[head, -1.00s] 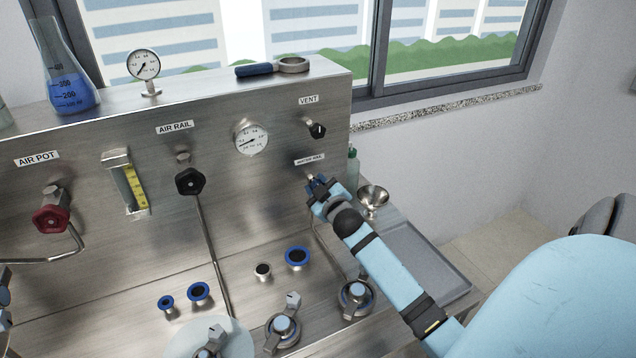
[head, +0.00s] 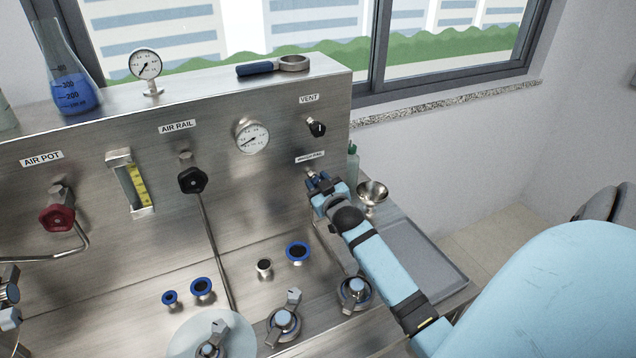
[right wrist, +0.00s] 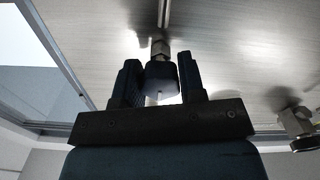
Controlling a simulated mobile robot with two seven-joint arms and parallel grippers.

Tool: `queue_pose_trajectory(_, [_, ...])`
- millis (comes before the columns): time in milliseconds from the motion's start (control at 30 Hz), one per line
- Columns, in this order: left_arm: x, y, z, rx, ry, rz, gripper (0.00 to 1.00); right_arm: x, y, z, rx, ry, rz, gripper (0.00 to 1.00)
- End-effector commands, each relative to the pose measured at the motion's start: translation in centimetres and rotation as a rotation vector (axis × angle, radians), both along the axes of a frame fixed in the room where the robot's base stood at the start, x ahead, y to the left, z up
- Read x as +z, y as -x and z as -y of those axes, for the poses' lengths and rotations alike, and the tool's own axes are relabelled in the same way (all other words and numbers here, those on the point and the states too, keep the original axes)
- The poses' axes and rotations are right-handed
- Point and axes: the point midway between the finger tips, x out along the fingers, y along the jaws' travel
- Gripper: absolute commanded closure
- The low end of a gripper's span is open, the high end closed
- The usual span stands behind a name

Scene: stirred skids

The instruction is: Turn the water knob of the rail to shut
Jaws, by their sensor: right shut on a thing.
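The water knob (right wrist: 161,80) is a dark, rounded knob on a metal stem, seen in the right wrist view between the two dark fingers of my right gripper (right wrist: 159,82). The gripper is shut on it, one finger on each side. In the head view, my right gripper (head: 319,183) is at the steel panel just below the small water label (head: 310,157), and its fingers mostly hide the knob. The knob's turn angle cannot be told. My left gripper is not in view.
The black air rail knob (head: 192,180) and a round gauge (head: 251,136) are left of the gripper. The black vent knob (head: 317,128) is just above. A metal funnel (head: 373,192) and green bottle (head: 352,162) stand close right. Valve handles (head: 354,290) are below.

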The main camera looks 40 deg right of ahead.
Motion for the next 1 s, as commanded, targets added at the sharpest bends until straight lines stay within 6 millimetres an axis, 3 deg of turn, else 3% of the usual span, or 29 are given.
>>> queue_pose_trajectory(167, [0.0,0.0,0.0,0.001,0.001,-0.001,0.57,0.0,0.0,0.0,0.0,-0.002,0.001,0.87])
queue_pose_trajectory(200, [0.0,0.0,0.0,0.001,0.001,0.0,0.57,0.0,0.0,0.0,0.0,-0.002,0.001,0.56])
queue_pose_trajectory(300, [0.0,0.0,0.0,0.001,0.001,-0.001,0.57,0.0,0.0,0.0,0.0,-0.001,0.0,0.38])
queue_pose_trajectory(633, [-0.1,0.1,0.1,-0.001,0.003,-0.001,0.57,-0.1,0.5,-0.2,0.0,0.0,0.0,0.38])
queue_pose_trajectory(1000, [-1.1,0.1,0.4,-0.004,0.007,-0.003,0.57,-0.2,5.9,-1.9,0.001,-0.001,-0.001,0.38])
